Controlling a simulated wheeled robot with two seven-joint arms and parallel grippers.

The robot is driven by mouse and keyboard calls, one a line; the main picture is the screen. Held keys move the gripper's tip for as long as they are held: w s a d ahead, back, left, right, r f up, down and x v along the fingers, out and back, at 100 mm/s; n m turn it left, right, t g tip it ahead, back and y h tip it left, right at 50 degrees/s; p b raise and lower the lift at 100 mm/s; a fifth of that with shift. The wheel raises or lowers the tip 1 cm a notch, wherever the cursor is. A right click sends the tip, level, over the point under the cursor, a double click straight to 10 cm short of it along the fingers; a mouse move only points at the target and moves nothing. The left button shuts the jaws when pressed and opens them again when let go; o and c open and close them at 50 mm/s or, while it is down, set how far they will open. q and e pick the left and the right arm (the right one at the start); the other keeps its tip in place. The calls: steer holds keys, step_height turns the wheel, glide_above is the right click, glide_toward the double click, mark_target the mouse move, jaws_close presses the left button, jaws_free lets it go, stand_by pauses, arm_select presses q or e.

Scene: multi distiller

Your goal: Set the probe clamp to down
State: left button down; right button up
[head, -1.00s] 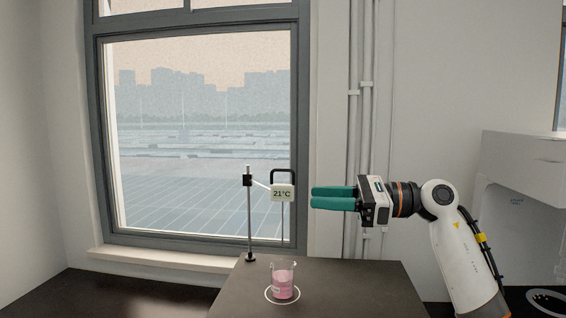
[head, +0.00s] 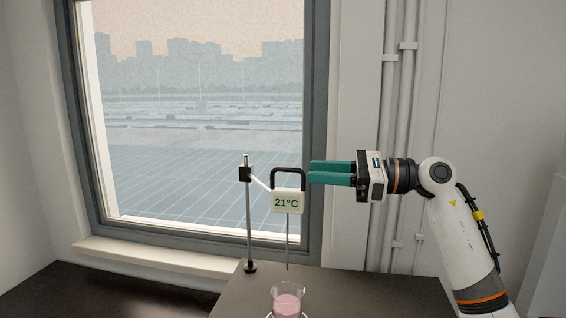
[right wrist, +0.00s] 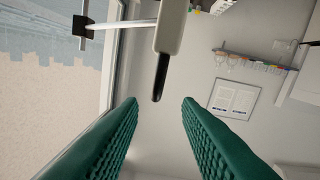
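The probe clamp (head: 288,202) is a white box reading 21°C with a black loop handle (head: 288,171) on top. A light arm joins it to a black block on an upright metal stand (head: 249,220). A thin probe (head: 287,245) hangs from the box, its tip above a glass beaker of pink liquid (head: 288,302). My right gripper (head: 309,172) is open and empty, its green fingertips just right of the handle at about its height. In the right wrist view the black handle (right wrist: 161,77) lies ahead of the gap between the fingers. My left gripper is not in view.
The stand and beaker are on a dark bench (head: 350,292). A window with a pale sill (head: 165,258) is behind it. Vertical pipes (head: 400,100) run up the wall behind my right arm. The bench right of the beaker is clear.

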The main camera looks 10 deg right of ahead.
mark_target(279, 169)
steer(key=x, duration=0.2)
steer(key=p+x, duration=0.1)
steer(key=x, duration=0.1)
steer(key=p+x, duration=0.1)
steer(key=x, duration=0.1)
steer(key=shift+w+a, duration=0.2)
steer(key=shift+w, duration=0.25)
steer(key=shift+w+a+f, duration=0.1)
steer(key=shift+w+a, duration=0.1)
steer(key=shift+a, duration=0.55)
steer(key=shift+c, duration=0.2)
jaws_close()
